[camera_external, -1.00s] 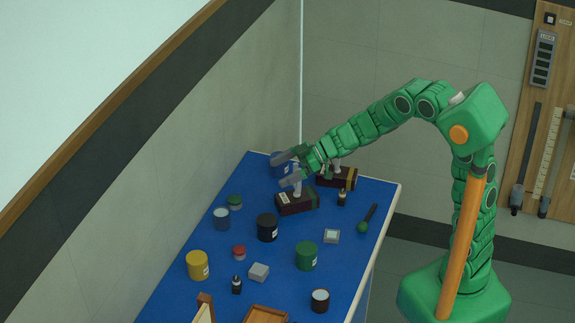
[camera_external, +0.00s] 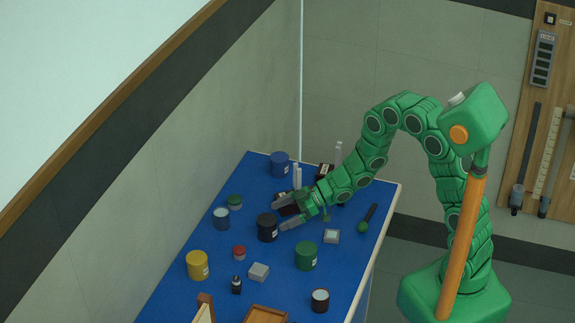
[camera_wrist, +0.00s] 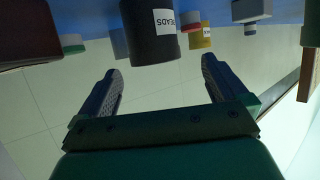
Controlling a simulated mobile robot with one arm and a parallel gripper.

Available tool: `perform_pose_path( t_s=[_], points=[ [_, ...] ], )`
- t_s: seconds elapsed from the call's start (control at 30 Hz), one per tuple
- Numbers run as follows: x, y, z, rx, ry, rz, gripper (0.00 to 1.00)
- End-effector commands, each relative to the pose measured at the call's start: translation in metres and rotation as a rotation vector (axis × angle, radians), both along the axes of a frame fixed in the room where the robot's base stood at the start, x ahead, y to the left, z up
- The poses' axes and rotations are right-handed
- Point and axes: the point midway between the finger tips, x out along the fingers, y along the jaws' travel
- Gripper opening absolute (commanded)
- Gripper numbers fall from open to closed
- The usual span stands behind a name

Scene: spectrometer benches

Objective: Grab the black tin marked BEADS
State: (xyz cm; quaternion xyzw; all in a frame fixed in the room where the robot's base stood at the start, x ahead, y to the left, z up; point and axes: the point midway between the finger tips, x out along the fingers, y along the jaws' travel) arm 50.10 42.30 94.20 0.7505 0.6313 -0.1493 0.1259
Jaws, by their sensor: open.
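The black tin (camera_external: 267,228) stands upright on the blue table among other tins. In the wrist view, the black tin (camera_wrist: 151,32) shows a white label reading "EADS", its first letter cut off or turned away, and the tin lies ahead of and between my fingers. My gripper (camera_external: 279,211) is open just right of the tin in the external view, its fingers pointing toward it. In the wrist view my gripper (camera_wrist: 160,85) is empty, with the two fingers spread wide. I cannot tell whether either finger touches the tin.
On the blue table (camera_external: 190,295) stand a yellow tin (camera_external: 197,265), a green tin (camera_external: 306,256), a blue tin (camera_external: 279,164), a small red-lidded jar (camera_external: 239,252) and a grey block (camera_external: 259,271).

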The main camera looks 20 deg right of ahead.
Motion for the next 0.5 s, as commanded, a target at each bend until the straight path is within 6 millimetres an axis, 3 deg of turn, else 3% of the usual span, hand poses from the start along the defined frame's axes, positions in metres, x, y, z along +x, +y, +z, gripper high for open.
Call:
perform_pose_path(
  t_s=[0.5],
  points=[
    [0.006, 0.027, -0.013, 0.001, 0.0, 0.001, 1.0]
  ],
)
